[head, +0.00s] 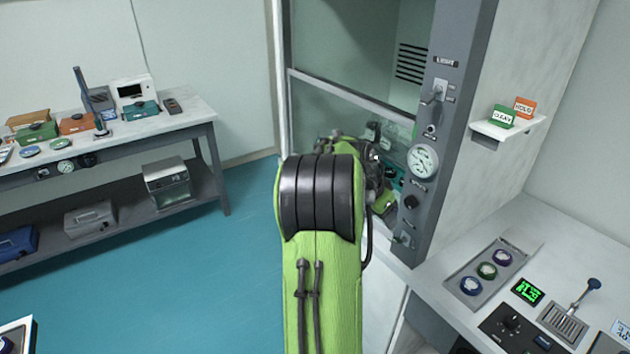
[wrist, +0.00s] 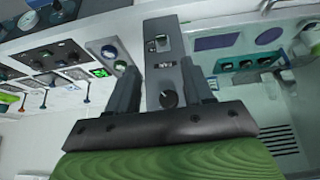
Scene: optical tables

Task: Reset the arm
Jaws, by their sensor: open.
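My green arm (head: 322,260) rises from the bottom middle of the head view, with a black ribbed joint (head: 317,195) at its bend. Beyond that joint the arm reaches toward the fume hood, and its far end is mostly hidden. In the wrist view my gripper (wrist: 157,66) is open, its two dark fingers well apart with nothing held between them. The grey control post (wrist: 165,60) of the hood shows behind and between the fingers, with a black knob (wrist: 168,98) on it. I cannot tell how far the fingers are from the post.
The hood's raised glass sash (head: 345,100) and grey post (head: 455,100) with a gauge (head: 422,161) stand close by. At right is a bench (head: 550,250) with knobs and a lever (head: 583,295). A loaded table (head: 180,118) stands left. Blue floor (head: 190,270) is clear between.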

